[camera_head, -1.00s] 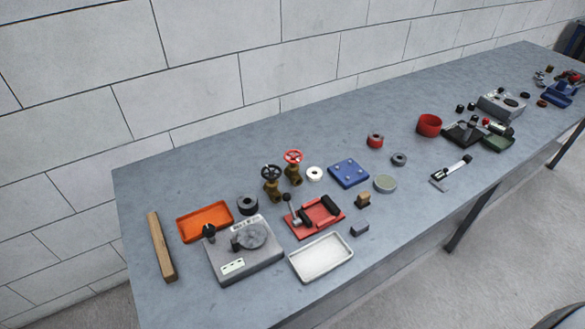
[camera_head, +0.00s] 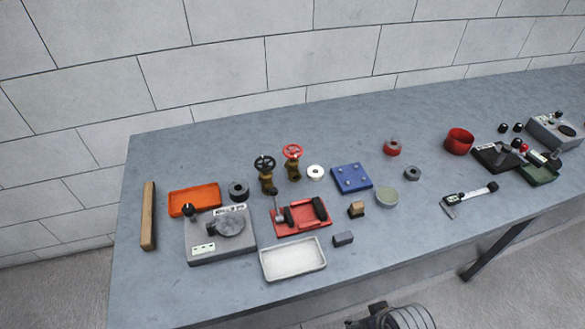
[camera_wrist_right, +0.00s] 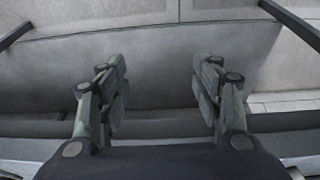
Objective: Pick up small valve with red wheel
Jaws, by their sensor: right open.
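The small valve with the red wheel (camera_head: 293,164) stands upright on the grey bench in the head view, its brass body below the wheel. A similar valve with a black wheel (camera_head: 266,175) stands just to its left. My right gripper (camera_wrist_right: 160,85) shows in the right wrist view with its two fingers spread apart and nothing between them. A dark and grey part of my arm shows at the bottom of the head view, in front of the bench and well away from the valves. My left gripper is not in view.
The grey bench (camera_head: 190,155) runs along a block wall. Near the valves are a white ring (camera_head: 315,173), a blue plate (camera_head: 352,178), a red fixture (camera_head: 301,216), a black ring (camera_head: 238,191) and an orange tray (camera_head: 194,199). A white tray (camera_head: 293,259) lies at the front. Bench behind the valves is clear.

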